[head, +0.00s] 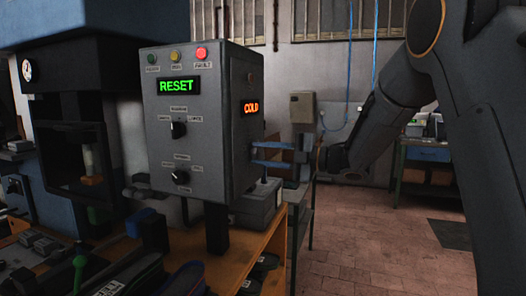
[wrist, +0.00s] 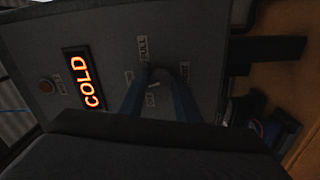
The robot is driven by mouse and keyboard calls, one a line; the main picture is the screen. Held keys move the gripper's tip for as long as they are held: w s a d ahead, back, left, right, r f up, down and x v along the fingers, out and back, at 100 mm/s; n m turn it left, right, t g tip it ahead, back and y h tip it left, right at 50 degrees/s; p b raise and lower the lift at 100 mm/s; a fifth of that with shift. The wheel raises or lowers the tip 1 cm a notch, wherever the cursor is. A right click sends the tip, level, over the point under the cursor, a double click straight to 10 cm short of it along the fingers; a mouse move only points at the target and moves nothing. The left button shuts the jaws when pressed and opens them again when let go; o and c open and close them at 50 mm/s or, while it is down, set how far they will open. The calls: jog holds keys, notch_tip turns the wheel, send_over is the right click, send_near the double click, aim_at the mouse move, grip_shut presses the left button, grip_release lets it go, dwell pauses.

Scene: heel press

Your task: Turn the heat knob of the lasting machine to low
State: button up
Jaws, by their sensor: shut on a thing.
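The lasting machine's grey control box (head: 205,120) stands at left centre in the head view, its right side facing my arm. In the wrist view its side panel (wrist: 115,40) fills the picture, turned sideways, with an orange display (wrist: 83,79) reading COLD. The heat knob (wrist: 160,75) is dark and mostly hidden between my blue fingers. Small labels ring it; one reads FULL, and the others are hard to read. My gripper (head: 256,154) reaches the panel from the right and is shut on the knob; it also shows in the wrist view (wrist: 163,75). I cannot tell the knob's pointing.
The box front has a green RESET display (head: 178,86), two black knobs and three lamps. A round red part (wrist: 47,86) sits beside the COLD display. A wooden bench (head: 262,247) with dark tools lies below. Tiled floor (head: 370,250) is open at right.

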jog(key=shift+m+p, duration=0.5)
jog(key=shift+m, duration=0.6)
jog(key=o, duration=1.1)
jog(key=shift+c, duration=0.2)
jog(key=shift+d, duration=0.1)
jog(key=b+v, duration=0.2)
jog(key=v, duration=0.5)
jog(key=shift+s+d, duration=0.15)
jog(key=shift+d, duration=0.15)
jog(key=shift+m, duration=0.3)
